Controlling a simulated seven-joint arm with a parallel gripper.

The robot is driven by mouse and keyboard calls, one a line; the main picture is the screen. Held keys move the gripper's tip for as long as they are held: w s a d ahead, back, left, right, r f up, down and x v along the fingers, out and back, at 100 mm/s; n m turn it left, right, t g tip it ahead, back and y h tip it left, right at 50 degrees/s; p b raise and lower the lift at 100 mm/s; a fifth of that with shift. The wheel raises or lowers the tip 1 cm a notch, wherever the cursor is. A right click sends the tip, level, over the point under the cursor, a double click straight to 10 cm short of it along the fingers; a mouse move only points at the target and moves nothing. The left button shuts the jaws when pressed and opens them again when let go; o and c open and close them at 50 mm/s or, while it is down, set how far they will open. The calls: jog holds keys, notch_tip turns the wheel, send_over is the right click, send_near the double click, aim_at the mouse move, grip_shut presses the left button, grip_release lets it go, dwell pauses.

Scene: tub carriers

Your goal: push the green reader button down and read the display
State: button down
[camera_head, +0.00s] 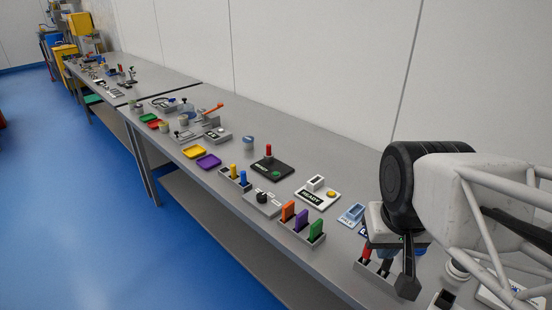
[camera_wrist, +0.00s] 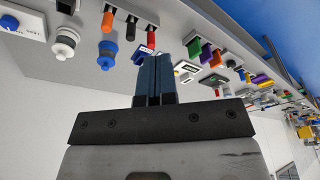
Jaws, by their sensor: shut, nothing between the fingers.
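The only small green spot on a device that I can make out is on a black plate (camera_head: 270,167) with a red-topped post, in the head view; I cannot tell whether it is the reader button. A white reader-like device (camera_head: 316,197) next to it has a display showing "READY" and a yellow round button. My gripper (camera_head: 407,290) is to the right of both, above the bench's near right part, pointing down. In the wrist view my gripper (camera_wrist: 155,60) is shut, its two dark fingers together with nothing between them. It is apart from both devices.
A holder with orange, purple and green tags (camera_head: 301,223) and a small blue-and-white device (camera_head: 352,214) stand left of my gripper. A rack with red and black pins (camera_head: 372,267) is close beside it. A white wall runs behind the grey bench (camera_head: 345,158).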

jog(key=w+a+r+m, duration=0.2)
jog(key=w+r, duration=0.2)
jog(key=w, duration=0.9)
jog(key=m+g, duration=0.3)
jog(key=m, duration=0.4)
send_over(276, 173)
notch_tip(276, 173, down, 14)
jog(key=shift+w+r, duration=0.1)
jog(key=shift+w, duration=0.2)
jog(key=f, duration=1.4)
jog(key=shift+s, duration=0.25)
